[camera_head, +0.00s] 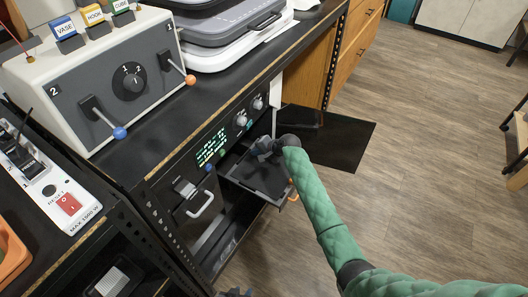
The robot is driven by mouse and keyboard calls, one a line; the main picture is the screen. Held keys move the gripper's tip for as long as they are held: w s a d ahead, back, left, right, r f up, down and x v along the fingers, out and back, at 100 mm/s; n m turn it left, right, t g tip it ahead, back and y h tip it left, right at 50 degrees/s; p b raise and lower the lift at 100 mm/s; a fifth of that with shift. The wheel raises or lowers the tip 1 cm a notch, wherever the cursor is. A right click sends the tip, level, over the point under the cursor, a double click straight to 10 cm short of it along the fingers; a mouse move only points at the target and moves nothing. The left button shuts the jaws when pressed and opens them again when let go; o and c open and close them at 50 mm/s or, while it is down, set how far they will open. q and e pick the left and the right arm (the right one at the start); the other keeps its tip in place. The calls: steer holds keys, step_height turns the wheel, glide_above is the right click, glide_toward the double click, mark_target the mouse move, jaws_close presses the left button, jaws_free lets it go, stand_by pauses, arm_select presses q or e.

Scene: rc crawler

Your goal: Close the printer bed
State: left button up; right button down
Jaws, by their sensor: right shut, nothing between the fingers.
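The printer (208,160) is built in under the black counter, with a lit green display and knobs on its front. Its dark flat bed (262,172) sticks out of the opening like a drawer, with a light rim and a small orange part at its right corner. A dark door panel (345,138) stands open to the right of the bed. My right gripper (262,147) is shut and empty at the bed's back part, near the opening; whether it touches the bed is unclear. My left gripper (235,292) barely shows at the bottom edge, and its fingers cannot be made out.
A grey control box (100,65) with blue and orange levers and labels stands on the counter (165,112). Grey and white trays (225,30) are stacked behind it. A red switch (68,204) is at the left. The wooden floor (420,170) at right is mostly clear.

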steer(key=shift+w+a+f, duration=0.55)
steer(key=shift+w+a, duration=0.1)
steer(key=shift+a, duration=0.25)
steer(key=w+a, duration=0.5)
steer(key=a, duration=0.2)
steer(key=shift+b, duration=0.35)
steer(key=shift+w+a, duration=0.1)
steer(key=shift+r, duration=0.1)
